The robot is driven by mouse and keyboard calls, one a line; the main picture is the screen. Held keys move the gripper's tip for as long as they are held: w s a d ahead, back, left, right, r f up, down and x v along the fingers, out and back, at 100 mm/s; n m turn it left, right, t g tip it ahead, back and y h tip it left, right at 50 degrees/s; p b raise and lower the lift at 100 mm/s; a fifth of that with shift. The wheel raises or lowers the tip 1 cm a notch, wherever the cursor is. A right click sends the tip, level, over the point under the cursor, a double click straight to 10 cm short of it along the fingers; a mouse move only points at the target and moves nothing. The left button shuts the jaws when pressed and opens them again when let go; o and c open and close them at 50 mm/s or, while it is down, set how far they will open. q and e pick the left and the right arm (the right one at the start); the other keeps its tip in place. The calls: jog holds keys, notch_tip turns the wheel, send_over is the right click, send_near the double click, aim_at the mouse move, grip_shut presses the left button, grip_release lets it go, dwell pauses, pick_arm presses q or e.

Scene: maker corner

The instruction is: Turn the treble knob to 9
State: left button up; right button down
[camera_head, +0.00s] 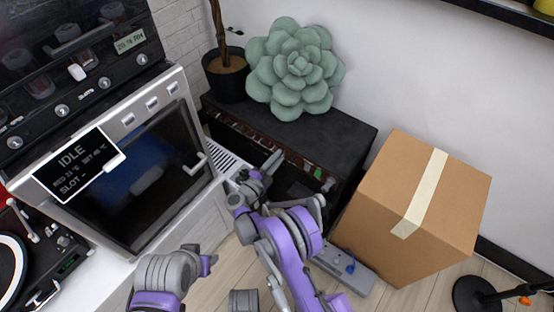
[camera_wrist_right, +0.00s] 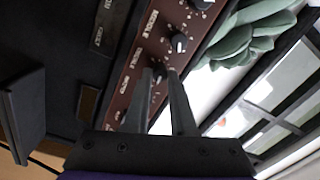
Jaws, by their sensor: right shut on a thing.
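The black amplifier (camera_head: 343,133) stands against the wall, with a reddish-brown control panel (camera_head: 243,126) along its front. My right gripper (camera_head: 270,165) reaches the panel from the front. In the right wrist view its fingers (camera_wrist_right: 160,78) are closed around one knob (camera_wrist_right: 158,71). I cannot read whether its label says treble, nor its setting. Another knob (camera_wrist_right: 179,43) beside it is free. My left arm shows at the bottom, but its gripper is not visible.
A green succulent (camera_head: 296,68) and a potted plant (camera_head: 226,76) stand on the amplifier. A taped cardboard box (camera_head: 418,205) is close on the right. A grey pedal (camera_head: 343,268) lies on the floor. A machine with a screen (camera_head: 78,162) stands on the left.

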jog(key=shift+a+f+m+b, duration=0.1)
jog(key=shift+m+b, duration=0.35)
jog(key=shift+m, duration=3.35)
jog(key=c, duration=1)
grip_release()
jog(key=p+v, duration=0.2)
jog(key=v, duration=0.9)
jog(key=shift+w, duration=0.1)
